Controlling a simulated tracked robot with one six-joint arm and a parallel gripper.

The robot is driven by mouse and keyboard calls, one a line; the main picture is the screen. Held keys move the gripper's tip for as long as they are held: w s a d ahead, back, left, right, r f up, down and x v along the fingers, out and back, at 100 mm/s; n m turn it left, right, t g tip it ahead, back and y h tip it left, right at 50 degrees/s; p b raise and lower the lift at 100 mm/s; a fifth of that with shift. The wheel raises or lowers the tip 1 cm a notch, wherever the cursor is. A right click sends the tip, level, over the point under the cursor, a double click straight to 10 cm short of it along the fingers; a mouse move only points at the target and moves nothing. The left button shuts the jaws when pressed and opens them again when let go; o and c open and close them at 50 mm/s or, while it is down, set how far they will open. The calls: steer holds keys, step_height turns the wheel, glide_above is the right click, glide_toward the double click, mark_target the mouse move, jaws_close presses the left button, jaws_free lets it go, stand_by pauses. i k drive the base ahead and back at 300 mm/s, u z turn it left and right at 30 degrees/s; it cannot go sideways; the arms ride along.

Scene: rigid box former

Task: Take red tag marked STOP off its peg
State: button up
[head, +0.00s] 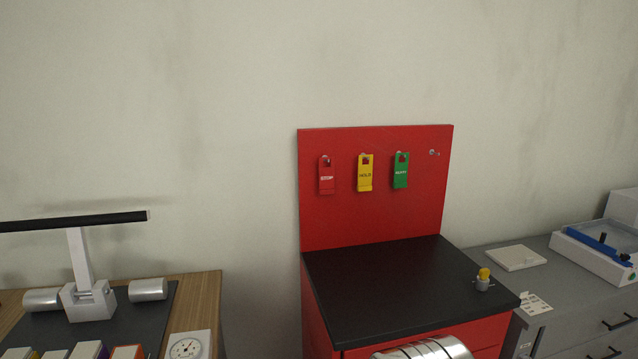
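The red tag (326,176) hangs on a peg at the left of the red upright board (375,226). Its small white lettering is too blurred to read for certain. The yellow tag (365,174), which seems to read HOLD, hangs to its right. The green tag (401,171) hangs right of that, its lettering unclear. A bare peg (433,153) sticks out at the board's upper right.
The black top (390,285) of the red cabinet below the board is mostly clear, with a small yellow-topped knob (483,278) at its right. A wooden table (205,290) stands left, a grey cabinet (580,315) right.

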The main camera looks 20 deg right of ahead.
mark_target(326, 174)
steer(key=i, duration=0.9)
steer(key=z, duration=0.05)
